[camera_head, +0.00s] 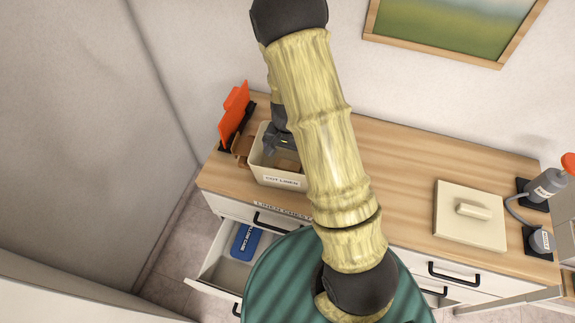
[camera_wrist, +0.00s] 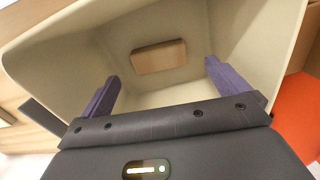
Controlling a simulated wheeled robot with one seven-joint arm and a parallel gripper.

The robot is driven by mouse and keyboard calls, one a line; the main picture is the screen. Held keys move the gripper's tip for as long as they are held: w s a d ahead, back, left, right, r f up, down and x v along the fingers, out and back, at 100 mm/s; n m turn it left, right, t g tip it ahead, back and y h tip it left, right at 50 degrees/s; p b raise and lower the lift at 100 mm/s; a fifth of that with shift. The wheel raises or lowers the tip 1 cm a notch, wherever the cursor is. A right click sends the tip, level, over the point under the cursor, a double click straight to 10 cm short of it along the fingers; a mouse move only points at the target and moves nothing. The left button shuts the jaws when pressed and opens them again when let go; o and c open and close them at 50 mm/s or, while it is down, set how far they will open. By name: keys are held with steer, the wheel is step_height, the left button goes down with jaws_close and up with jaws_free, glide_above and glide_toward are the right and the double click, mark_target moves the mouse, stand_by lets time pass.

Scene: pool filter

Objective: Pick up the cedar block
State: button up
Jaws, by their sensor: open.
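In the wrist view the cedar block (camera_wrist: 158,56), a small tan rectangular block, lies on the floor of a cream bin (camera_wrist: 265,30). My gripper (camera_wrist: 160,80) is open, its two purple fingers spread at the bin's mouth, with the block beyond them and roughly centred between them. Nothing is between the fingers. In the head view the cream bin (camera_head: 281,182) has a label on its front that seems to read "COT LINEN". My gripper (camera_head: 284,142) is over the bin there, pointing down into it. Something brown shows inside the bin below it.
The bin stands at the left end of a wooden-topped chest (camera_head: 400,150). An orange upright item (camera_head: 236,110) stands behind it at the left. A drawer below is open with a blue item (camera_head: 246,241) in it.

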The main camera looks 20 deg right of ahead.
mark_target(288, 164)
steer(key=shift+f, duration=0.1)
steer(key=shift+d+f+p, duration=0.15)
steer(key=shift+f+p, duration=0.7)
steer(key=shift+f, duration=1.65)
steer(key=shift+c, duration=0.4)
steer(key=c, duration=0.9)
